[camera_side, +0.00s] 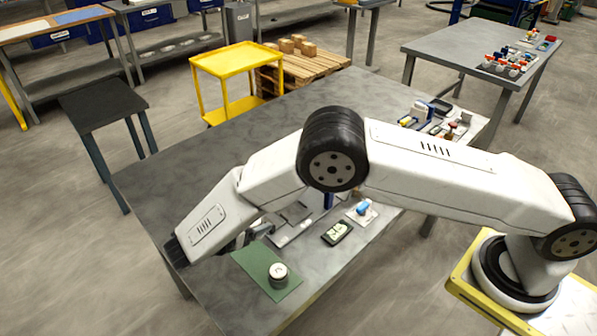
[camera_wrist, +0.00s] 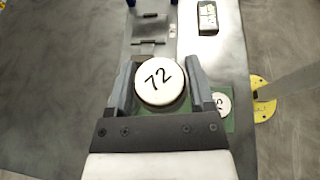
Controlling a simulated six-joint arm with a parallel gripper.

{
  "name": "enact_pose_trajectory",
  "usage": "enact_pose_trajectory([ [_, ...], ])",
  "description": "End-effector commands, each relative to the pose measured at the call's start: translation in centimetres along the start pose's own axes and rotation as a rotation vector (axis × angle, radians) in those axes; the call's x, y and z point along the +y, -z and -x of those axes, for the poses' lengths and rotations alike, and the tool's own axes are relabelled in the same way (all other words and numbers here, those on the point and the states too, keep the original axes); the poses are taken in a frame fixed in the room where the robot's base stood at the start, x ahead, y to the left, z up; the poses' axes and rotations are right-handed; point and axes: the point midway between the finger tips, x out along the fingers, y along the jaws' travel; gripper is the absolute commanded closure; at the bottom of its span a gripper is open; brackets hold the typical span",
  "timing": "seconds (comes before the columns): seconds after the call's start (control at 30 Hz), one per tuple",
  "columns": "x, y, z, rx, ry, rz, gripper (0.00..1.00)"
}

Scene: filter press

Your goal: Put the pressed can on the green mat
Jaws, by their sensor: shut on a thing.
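My gripper (camera_wrist: 160,76) is shut on a round can with a white top marked 72 (camera_wrist: 160,82) in the wrist view. In the side view, my arm hides the held can and most of my gripper. The green mat (camera_side: 253,262) lies near the table's front left edge. Green strips of it also show beside my right finger in the wrist view (camera_wrist: 229,124). A second can (camera_side: 278,275) stands on the mat. Its numbered white top shows at the right of my gripper in the wrist view (camera_wrist: 222,104), partly covered by the finger.
A dark device with a pale display (camera_side: 337,233) and a small blue item on a white plate (camera_side: 362,211) lie right of the mat. A grey metal fixture (camera_side: 293,214) is partly behind my arm. The grey table's left part (camera_side: 170,185) is bare.

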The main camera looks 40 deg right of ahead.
Motion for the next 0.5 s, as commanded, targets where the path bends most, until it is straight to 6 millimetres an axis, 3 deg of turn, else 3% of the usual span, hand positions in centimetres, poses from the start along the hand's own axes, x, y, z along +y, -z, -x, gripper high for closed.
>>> enact_pose_trajectory([
  [0.5,0.0,1.9,-0.8,-0.001,-0.001,-0.001,0.98],
])
